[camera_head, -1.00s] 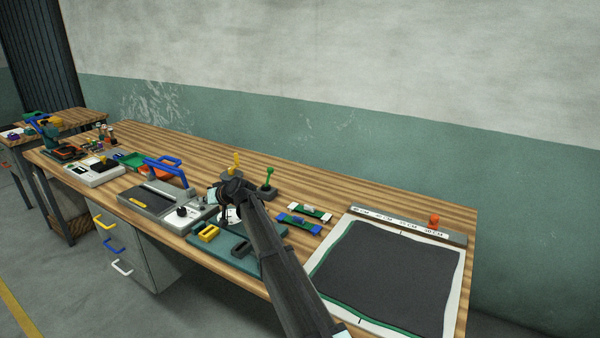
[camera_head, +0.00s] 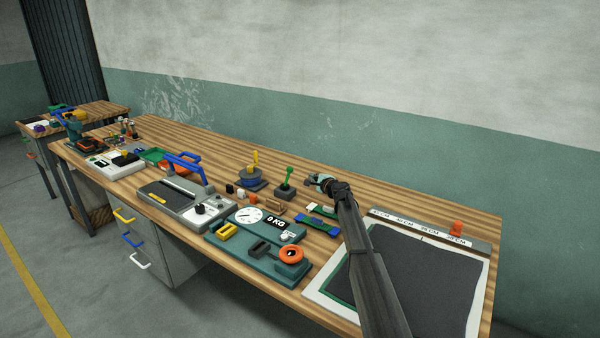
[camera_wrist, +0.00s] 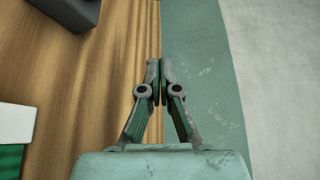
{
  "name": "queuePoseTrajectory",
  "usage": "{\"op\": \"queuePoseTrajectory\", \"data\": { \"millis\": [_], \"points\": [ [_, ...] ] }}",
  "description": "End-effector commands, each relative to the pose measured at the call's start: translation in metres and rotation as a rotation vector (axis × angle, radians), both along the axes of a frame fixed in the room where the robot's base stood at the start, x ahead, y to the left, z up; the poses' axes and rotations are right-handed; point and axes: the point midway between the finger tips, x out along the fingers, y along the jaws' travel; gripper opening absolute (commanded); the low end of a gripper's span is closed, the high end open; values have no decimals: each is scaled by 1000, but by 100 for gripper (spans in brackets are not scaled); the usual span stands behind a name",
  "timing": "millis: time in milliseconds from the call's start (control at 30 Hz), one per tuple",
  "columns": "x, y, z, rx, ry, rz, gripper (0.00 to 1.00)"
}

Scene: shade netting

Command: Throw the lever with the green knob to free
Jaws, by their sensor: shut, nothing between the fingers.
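The lever with the green knob (camera_head: 289,172) stands on a small dark base (camera_head: 284,192) toward the back of the workbench, in the middle of the head view. Its stick looks nearly upright. Any label on the base is too small to read. My gripper (camera_head: 312,180) is just to the right of the lever, apart from it. In the wrist view my gripper (camera_wrist: 160,65) has its fingers together with nothing between them. The corner of a dark grey block, possibly the lever's base, shows at the wrist view's top left (camera_wrist: 75,8); the knob is not in that view.
Left of the lever is a round blue-grey device with a yellow handle (camera_head: 255,162). In front are a teal scale (camera_head: 262,232) and small blocks. Green and blue clips (camera_head: 318,223) lie below my gripper. A dark mat (camera_head: 420,275) lies right. The wall (camera_head: 430,155) runs behind the bench.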

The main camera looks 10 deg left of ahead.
Motion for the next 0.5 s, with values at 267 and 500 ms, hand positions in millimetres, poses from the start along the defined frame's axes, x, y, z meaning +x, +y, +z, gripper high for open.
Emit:
{"op": "queuePoseTrajectory", "data": {
  "millis": [267, 500],
  "points": [
    [4, 3, 0, -2, 0, 2, 0],
    [31, 21, -4, -3, 0, 2, 0]
  ]
}}
